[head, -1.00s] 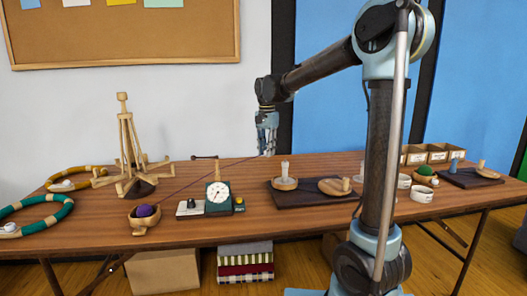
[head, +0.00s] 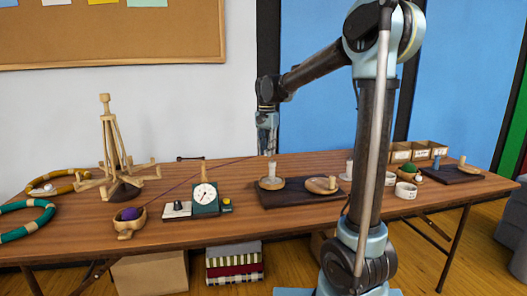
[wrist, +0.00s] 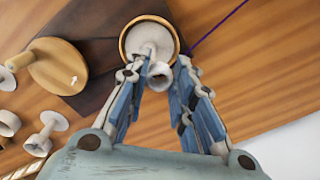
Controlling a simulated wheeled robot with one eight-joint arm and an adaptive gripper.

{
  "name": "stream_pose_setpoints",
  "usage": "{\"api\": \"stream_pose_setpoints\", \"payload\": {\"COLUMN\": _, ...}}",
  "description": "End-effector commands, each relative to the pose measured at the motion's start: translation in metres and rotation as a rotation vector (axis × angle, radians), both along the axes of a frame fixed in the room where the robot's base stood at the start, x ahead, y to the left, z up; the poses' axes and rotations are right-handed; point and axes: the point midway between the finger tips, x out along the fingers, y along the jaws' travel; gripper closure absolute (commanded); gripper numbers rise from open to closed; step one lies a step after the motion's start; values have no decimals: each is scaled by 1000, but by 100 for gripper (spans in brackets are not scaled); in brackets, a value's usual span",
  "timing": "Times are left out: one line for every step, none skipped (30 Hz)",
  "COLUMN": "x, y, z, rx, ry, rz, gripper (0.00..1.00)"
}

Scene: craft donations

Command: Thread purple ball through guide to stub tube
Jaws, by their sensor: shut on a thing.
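The purple ball (head: 130,214) sits in a wooden bowl (head: 125,230) at the left of the table. Its purple strand (head: 190,178) runs up right, past the dial device (head: 205,200), to my gripper (head: 266,150); an upright wooden piece beside the dial may be the guide. The strand also enters the wrist view (wrist: 217,28) and meets the right finger. A pale stub tube (head: 272,168) stands upright in a round wooden dish (head: 262,186). In the wrist view my gripper (wrist: 163,72) has its fingertips around the tube's upper end. The strand's end is hidden at the fingers.
A dark board (head: 295,198) carries the dish and a wooden disc (head: 318,187) with a peg. A wooden stand (head: 108,150) and hoops are at the left. White rings, small boxes (head: 425,150) and another dark board (head: 455,176) are at the right.

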Motion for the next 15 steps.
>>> {"api": "stream_pose_setpoints", "payload": {"x": 1, "y": -3, "z": 0, "rx": 0, "ry": 0, "rz": -1, "gripper": 84}}
{"api": "stream_pose_setpoints", "payload": {"x": 1, "y": -5, "z": 0, "rx": 0, "ry": 0, "rz": -1, "gripper": 84}}
{"api": "stream_pose_setpoints", "payload": {"x": 1, "y": -7, "z": 0, "rx": 0, "ry": 0, "rz": -1, "gripper": 84}}
{"api": "stream_pose_setpoints", "payload": {"x": 1, "y": -8, "z": 0, "rx": 0, "ry": 0, "rz": -2, "gripper": 84}}
{"api": "stream_pose_setpoints", "payload": {"x": 2, "y": -10, "z": 0, "rx": 0, "ry": 0, "rz": -2, "gripper": 84}}
{"api": "stream_pose_setpoints", "payload": {"x": 2, "y": -13, "z": 0, "rx": 0, "ry": 0, "rz": -2, "gripper": 84}}
{"api": "stream_pose_setpoints", "payload": {"x": 3, "y": -14, "z": 0, "rx": 0, "ry": 0, "rz": -2, "gripper": 84}}
{"api": "stream_pose_setpoints", "payload": {"x": 3, "y": -16, "z": 0, "rx": 0, "ry": 0, "rz": -2, "gripper": 84}}
{"api": "stream_pose_setpoints", "payload": {"x": 3, "y": -18, "z": 0, "rx": 0, "ry": 0, "rz": -1, "gripper": 84}}
{"api": "stream_pose_setpoints", "payload": {"x": 3, "y": -20, "z": 0, "rx": 0, "ry": 0, "rz": -1, "gripper": 84}}
{"api": "stream_pose_setpoints", "payload": {"x": 4, "y": -21, "z": -1, "rx": 0, "ry": 0, "rz": -1, "gripper": 84}}
{"api": "stream_pose_setpoints", "payload": {"x": 3, "y": -21, "z": -3, "rx": 0, "ry": 0, "rz": 0, "gripper": 84}}
{"api": "stream_pose_setpoints", "payload": {"x": 4, "y": -20, "z": -5, "rx": 0, "ry": 0, "rz": 0, "gripper": 84}}
{"api": "stream_pose_setpoints", "payload": {"x": 4, "y": -20, "z": -7, "rx": 0, "ry": 0, "rz": 0, "gripper": 84}}
{"api": "stream_pose_setpoints", "payload": {"x": 4, "y": -20, "z": -9, "rx": 0, "ry": 0, "rz": 0, "gripper": 84}}
